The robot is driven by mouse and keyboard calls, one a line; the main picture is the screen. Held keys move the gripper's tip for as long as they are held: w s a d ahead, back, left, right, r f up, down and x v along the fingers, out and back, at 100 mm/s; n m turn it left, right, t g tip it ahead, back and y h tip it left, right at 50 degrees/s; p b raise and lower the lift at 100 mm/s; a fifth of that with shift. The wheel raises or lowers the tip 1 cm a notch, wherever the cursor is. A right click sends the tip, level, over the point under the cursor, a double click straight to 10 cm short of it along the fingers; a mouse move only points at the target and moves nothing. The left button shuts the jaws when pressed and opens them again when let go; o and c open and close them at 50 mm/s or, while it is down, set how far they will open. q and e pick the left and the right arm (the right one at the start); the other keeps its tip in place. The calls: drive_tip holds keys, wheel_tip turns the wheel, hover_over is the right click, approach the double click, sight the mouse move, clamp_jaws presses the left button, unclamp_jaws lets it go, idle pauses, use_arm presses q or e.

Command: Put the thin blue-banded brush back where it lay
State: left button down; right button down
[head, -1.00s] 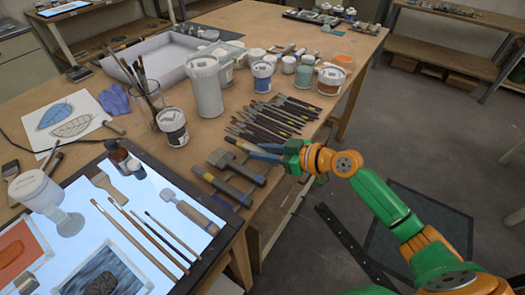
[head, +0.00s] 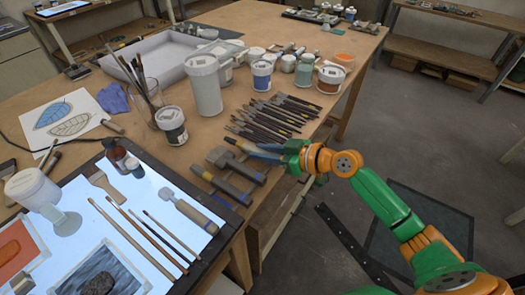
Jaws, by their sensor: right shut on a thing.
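My right gripper (head: 268,153) is at the table's right edge, its fingers pointing left. It is shut on a thin, dark-handled brush (head: 240,146), whose yellowish end shows left of the fingers. The rest of it is hidden by the gripper, and I cannot make out a blue band. It is low over the wood, just below a row of thin dark brushes (head: 275,117); whether it touches the table I cannot tell. My left gripper is not in view.
Dark-handled tools (head: 235,165) lie just left of and below the right gripper. Lidded jars (head: 330,79) stand behind the brush row. A lit panel (head: 140,225) with long brushes is at lower left. Open floor lies right of the table (head: 300,30).

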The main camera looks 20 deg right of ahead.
drive_tip(key=shift+f, duration=0.15)
drive_tip(key=c, duration=0.6)
unclamp_jaws()
drive_tip(key=shift+s+d+b, duration=0.25)
drive_tip(key=shift+d+b, duration=0.05)
drive_tip(key=shift+b, duration=0.05)
drive_tip(key=b+v, duration=0.2)
drive_tip(key=v, duration=0.4)
drive_tip(key=shift+s, duration=0.2)
